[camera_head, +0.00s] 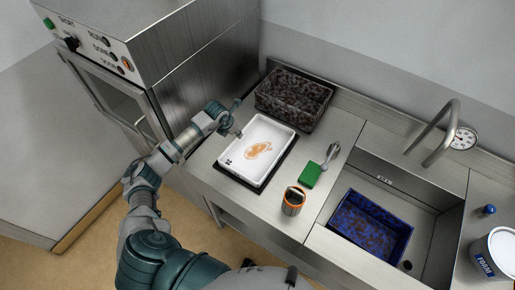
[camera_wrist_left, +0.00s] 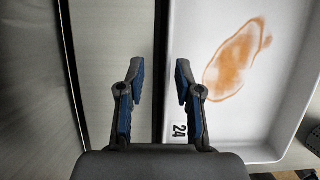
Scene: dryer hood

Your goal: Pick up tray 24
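Tray 24 is a white rectangular tray (camera_head: 270,150) with an orange-brown stain, lying on a black mat (camera_head: 243,183) on the steel counter. In the left wrist view, the tray (camera_wrist_left: 225,120) fills the right side, with the number 24 printed near its lower left corner. My left gripper (camera_head: 237,118) is at the tray's left edge. In the left wrist view, the left gripper (camera_wrist_left: 160,70) is open, with one finger on each side of the tray's rim line. I cannot tell whether the fingertips are around the rim or above it. My right gripper is not in view.
A dark speckled basket (camera_head: 293,98) stands behind the tray. To its right are a green block (camera_head: 310,174), a brush-like tool (camera_head: 330,155) and an orange-rimmed cup (camera_head: 294,200). A sink holds a blue bin (camera_head: 370,225). A tall steel appliance (camera_head: 200,65) stands at the left.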

